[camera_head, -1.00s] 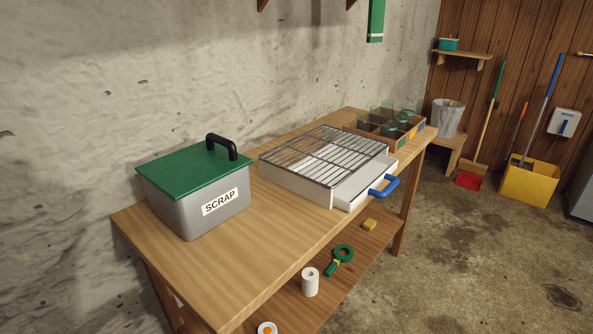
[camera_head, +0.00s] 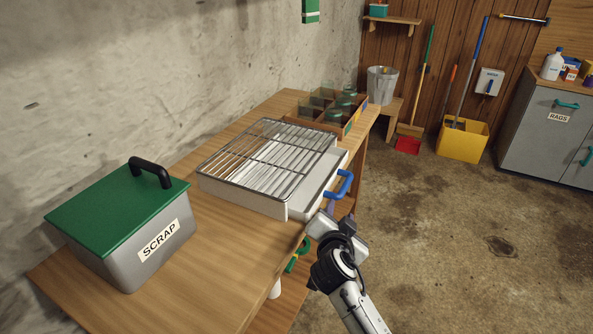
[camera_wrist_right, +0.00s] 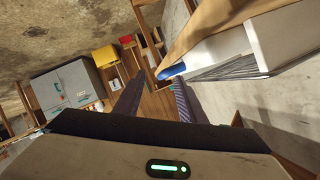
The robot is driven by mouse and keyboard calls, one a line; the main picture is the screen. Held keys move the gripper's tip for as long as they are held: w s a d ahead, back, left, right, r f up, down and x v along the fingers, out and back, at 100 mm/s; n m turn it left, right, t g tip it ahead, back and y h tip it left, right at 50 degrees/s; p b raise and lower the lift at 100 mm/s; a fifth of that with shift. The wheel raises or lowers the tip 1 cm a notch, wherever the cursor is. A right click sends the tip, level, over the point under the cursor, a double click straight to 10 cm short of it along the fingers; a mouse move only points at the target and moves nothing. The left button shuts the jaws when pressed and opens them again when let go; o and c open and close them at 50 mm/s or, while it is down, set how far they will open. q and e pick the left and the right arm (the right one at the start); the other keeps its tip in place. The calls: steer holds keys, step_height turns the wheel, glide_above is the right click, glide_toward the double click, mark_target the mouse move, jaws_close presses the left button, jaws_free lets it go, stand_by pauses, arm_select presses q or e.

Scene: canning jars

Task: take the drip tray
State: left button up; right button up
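The drip tray (camera_head: 322,190) is a shallow white tray with a blue handle (camera_head: 340,184). It sits partly out of the white housing under a wire rack (camera_head: 265,155) on the wooden bench. The blue handle also shows in the right wrist view (camera_wrist_right: 172,71), just beyond the fingertips. My right gripper (camera_head: 331,208) is just below and in front of the handle. In the wrist view my right gripper (camera_wrist_right: 159,77) has its two fingers apart with nothing between them. Whether a finger touches the handle I cannot tell. My left gripper is out of view.
A grey SCRAP bin (camera_head: 130,240) with a green lid stands at the bench's near left. A divided crate of jars (camera_head: 322,112) stands behind the rack. A lower shelf lies under the bench. The floor to the right is clear up to the grey cabinet (camera_head: 550,135).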

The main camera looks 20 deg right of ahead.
mark_target(344, 190)
steer(key=shift+m+h, duration=0.4)
steer(key=shift+m, duration=0.1)
steer(key=w+d, duration=0.1)
steer(key=w, duration=0.1)
steer(key=w+d+r, duration=0.1)
steer(key=d, duration=0.1)
steer(key=shift+w, duration=0.4)
steer(key=shift+p+x, duration=0.55)
steer(key=shift+x, duration=2.75)
steer(key=shift+a, duration=0.1)
jaws_close()
